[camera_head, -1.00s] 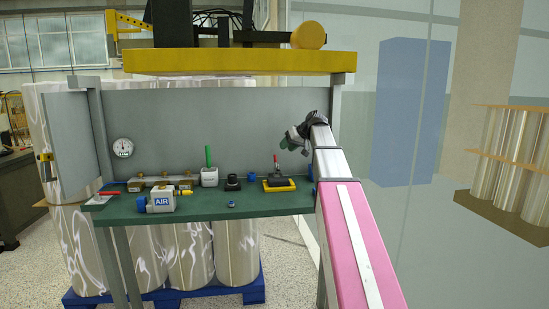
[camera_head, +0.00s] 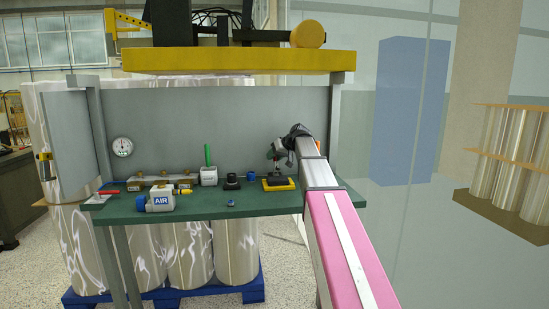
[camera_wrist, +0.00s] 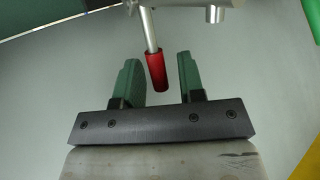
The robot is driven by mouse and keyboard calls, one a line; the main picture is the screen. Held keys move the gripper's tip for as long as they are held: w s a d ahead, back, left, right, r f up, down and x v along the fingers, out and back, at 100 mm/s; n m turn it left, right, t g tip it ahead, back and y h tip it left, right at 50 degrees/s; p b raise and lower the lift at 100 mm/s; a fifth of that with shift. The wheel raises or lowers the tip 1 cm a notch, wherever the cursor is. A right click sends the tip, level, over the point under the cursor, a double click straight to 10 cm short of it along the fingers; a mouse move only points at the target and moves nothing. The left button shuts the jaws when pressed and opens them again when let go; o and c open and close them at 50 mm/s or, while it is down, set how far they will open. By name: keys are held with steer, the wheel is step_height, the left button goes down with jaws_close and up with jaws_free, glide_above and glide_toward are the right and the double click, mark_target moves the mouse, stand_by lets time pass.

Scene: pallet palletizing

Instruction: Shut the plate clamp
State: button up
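The plate clamp (camera_head: 279,184), with a yellow-edged dark base, sits on the right part of the green bench top. In the wrist view its red handle grip (camera_wrist: 156,70) on a metal lever lies between my two green fingers, with a gap on each side. My gripper (camera_wrist: 157,62) is open around the grip. In the head view my gripper (camera_head: 274,152) is just above the clamp base and hides most of the lever.
A grey back panel (camera_head: 225,125) stands behind. A yellow beam (camera_head: 240,61) hangs above.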

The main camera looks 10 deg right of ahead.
jaws_close()
steer(key=shift+s, duration=0.15)
steer(key=shift+s+r+n+t, duration=0.2)
steer(key=shift+s+t, duration=0.2)
steer(key=shift+t, duration=0.25)
steer(key=shift+s+r+n+t, duration=0.2)
steer(key=shift+s+t, duration=0.2)
steer(key=shift+t, duration=0.25)
steer(key=shift+s+r+n+t+y, duration=0.15)
steer(key=shift+s+n+t+y, duration=0.4)
steer(key=shift+t, duration=0.55)
steer(key=shift+o, duration=1.3)
jaws_free()
